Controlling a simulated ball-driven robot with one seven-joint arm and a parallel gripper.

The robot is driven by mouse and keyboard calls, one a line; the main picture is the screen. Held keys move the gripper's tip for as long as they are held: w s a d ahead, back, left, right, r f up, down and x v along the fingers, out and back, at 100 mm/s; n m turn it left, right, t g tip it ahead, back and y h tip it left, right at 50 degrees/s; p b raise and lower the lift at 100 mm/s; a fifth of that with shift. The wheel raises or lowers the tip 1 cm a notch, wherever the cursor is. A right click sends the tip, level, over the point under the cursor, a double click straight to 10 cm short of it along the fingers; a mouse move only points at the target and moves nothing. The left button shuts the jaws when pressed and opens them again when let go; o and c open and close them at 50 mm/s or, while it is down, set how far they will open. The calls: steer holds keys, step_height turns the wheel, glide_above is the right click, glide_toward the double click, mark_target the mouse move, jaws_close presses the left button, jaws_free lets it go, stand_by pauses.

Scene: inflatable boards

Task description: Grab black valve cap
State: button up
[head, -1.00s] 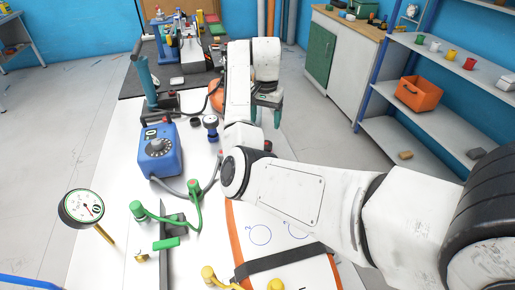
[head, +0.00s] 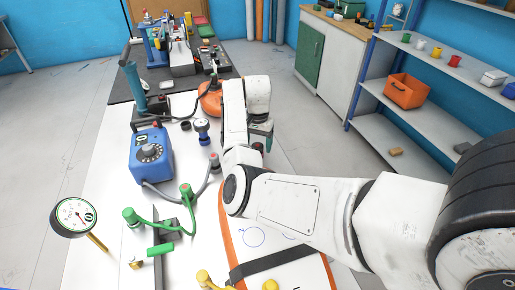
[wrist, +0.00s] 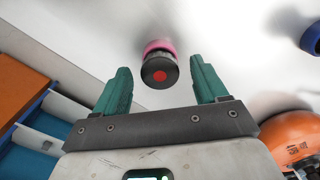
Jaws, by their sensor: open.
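In the wrist view a black round cap (wrist: 160,73) with a red dot on its top and a pink band behind it stands on the white surface. It lies ahead of my gripper (wrist: 162,82), roughly centred between the two green fingers. The fingers are open, with a gap on each side of the cap, and nothing is held. In the head view my gripper (head: 262,133) is partly hidden by my own arm, over the right side of the white table (head: 112,190). I cannot make out this cap there.
An orange rounded object (wrist: 291,138) is close at the gripper's lower right, and a blue part (wrist: 312,36) at upper right.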

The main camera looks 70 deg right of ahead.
steer(key=shift+c, duration=0.2)
steer(key=c, duration=1.1)
steer(key=shift+r, duration=0.15)
